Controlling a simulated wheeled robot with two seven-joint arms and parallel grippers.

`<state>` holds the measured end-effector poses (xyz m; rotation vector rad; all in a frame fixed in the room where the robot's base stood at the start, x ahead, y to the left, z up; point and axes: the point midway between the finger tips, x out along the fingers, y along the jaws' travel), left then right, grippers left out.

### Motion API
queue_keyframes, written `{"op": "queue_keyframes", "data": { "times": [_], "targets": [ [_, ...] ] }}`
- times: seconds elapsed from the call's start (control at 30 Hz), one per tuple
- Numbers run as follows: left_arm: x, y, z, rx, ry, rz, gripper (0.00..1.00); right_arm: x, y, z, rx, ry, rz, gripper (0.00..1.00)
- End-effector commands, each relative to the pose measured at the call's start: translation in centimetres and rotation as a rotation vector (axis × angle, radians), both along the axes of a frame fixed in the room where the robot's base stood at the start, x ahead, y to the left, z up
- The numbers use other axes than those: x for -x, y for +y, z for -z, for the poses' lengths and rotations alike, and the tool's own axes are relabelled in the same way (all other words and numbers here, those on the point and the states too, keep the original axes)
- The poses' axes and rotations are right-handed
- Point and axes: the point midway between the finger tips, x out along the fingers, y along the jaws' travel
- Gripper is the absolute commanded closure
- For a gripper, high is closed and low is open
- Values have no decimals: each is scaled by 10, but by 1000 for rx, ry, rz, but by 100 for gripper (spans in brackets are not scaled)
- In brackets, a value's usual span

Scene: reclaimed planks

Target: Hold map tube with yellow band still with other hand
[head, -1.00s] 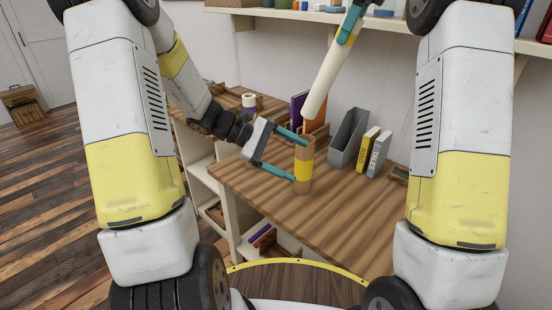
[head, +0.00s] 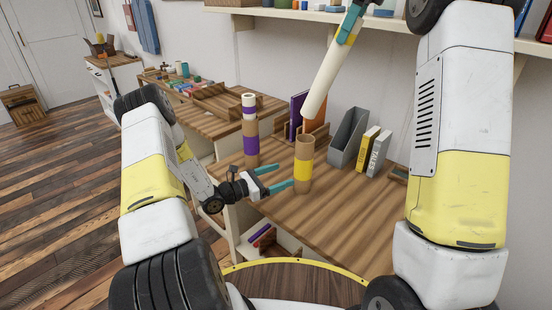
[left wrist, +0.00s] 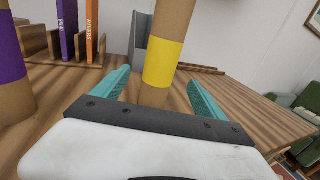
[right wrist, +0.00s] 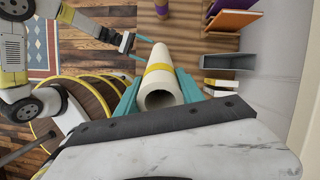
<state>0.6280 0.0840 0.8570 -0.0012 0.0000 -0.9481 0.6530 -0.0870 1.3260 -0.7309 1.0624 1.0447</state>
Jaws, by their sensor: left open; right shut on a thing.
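The brown map tube with a yellow band (head: 303,170) stands upright on the wooden desk. In the left wrist view the tube (left wrist: 163,63) is ahead, lined up between the fingers. My left gripper (head: 281,178) is open and empty, low over the desk, its fingertips just left of the tube. My right gripper (head: 350,22) is shut on a cream paper roll (head: 324,82), held tilted with its lower end above the tube's top. In the right wrist view the roll (right wrist: 158,92) has a yellow band and hides the tube below it.
Behind are a book rack (head: 318,138), a grey file holder (head: 347,138) and books (head: 372,152). The desk front (head: 340,220) is clear.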

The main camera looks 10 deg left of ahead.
Motion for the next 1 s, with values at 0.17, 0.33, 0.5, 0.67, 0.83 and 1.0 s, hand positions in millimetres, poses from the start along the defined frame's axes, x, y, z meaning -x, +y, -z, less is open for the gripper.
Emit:
{"op": "queue_keyframes", "data": {
  "times": [0.17, 0.33, 0.5, 0.67, 0.83, 1.0],
  "targets": [
    [-18, -28, 0, 0, -1, 5, 17, 0, 0, 0, 0, 0, 0, 100],
    [-37, -54, -1, 0, -2, 5, 17, 0, 0, 0, 0, 0, 0, 100],
    [-52, -75, 0, 0, -1, 5, 17, 0, 0, 0, 0, 0, 0, 100],
    [-59, -85, -1, -1, -1, 4, 17, 0, 0, 0, 0, 0, 0, 100],
    [-62, -88, -1, -1, 0, 3, 17, 0, 0, 0, 0, 0, 0, 100],
    [-62, -88, -1, -1, -1, 3, 17, 0, 0, 0, 0, 0, 0, 100]
  ]
}}
